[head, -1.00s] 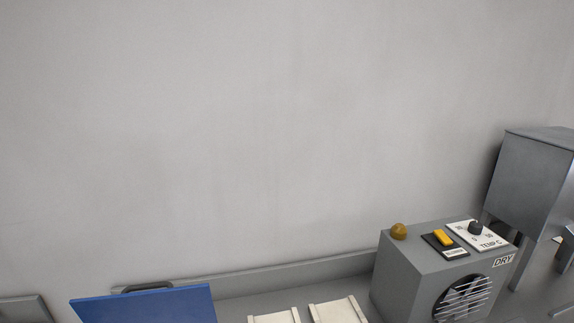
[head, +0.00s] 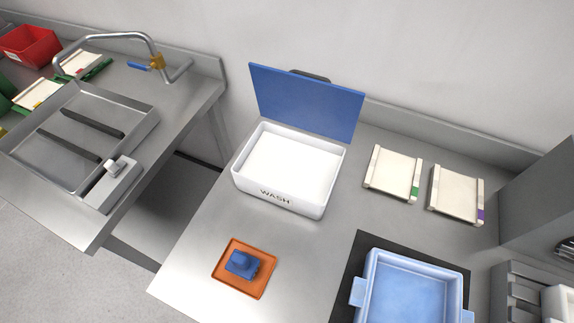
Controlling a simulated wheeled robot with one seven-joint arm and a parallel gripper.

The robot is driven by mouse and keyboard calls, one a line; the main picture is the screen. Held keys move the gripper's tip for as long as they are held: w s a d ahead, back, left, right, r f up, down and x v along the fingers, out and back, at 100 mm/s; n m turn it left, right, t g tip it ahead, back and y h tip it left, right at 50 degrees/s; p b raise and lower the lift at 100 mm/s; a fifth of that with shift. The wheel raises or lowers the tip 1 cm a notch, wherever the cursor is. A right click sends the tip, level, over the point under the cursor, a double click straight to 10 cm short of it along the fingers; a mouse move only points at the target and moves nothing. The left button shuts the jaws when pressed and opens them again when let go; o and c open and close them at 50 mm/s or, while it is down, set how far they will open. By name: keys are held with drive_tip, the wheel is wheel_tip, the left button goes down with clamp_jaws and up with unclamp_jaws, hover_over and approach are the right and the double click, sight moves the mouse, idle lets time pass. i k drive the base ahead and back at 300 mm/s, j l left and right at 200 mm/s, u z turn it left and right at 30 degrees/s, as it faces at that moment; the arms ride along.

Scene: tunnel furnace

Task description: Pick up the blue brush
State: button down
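The blue brush (head: 241,263) lies on a small orange tray (head: 228,284) near the front of the metal table in the head view. It looks like a small blue block with a raised top part. Nothing covers it. My gripper does not show in the head view.
A white WASH box (head: 277,204) with its blue lid (head: 308,105) raised stands behind the brush. A light blue tub (head: 412,295) on a dark mat (head: 346,292) is at right. Two cream plates (head: 392,173) lie behind.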

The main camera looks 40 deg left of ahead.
sight(243, 264)
drive_tip(key=k+j+u, duration=0.1)
drive_tip(key=k+u, duration=0.2)
drive_tip(key=u, duration=0.15)
drive_tip(key=k+j+u, duration=0.15)
drive_tip(key=k+u, duration=0.15)
drive_tip(key=u, duration=0.2)
